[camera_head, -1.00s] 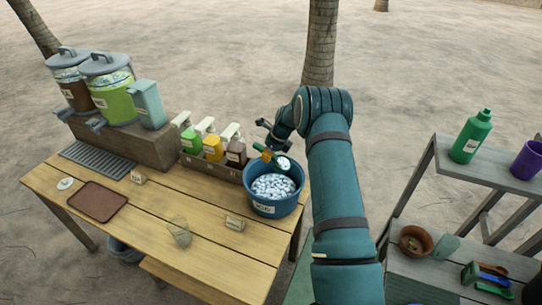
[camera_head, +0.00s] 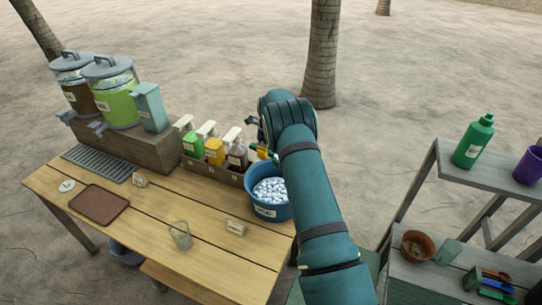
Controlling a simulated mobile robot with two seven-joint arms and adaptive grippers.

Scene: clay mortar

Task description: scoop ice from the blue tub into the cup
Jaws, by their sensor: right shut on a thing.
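The blue tub (camera_head: 268,211) stands at the right end of the wooden table, filled with white ice (camera_head: 269,190). The clear cup (camera_head: 180,237) stands upright near the table's front, left of the tub. My right gripper (camera_head: 254,132) is above the tub's back left side, largely hidden behind my own wrist. It is shut on the scoop (camera_head: 262,152), of which only a yellow bit shows. The scoop's bowl is hidden, so I cannot tell whether it holds ice. My left gripper is out of view.
A rack of pump bottles (camera_head: 214,151) stands just left of the tub. A grey shelf (camera_head: 470,170) stands at right. Table around the cup is clear.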

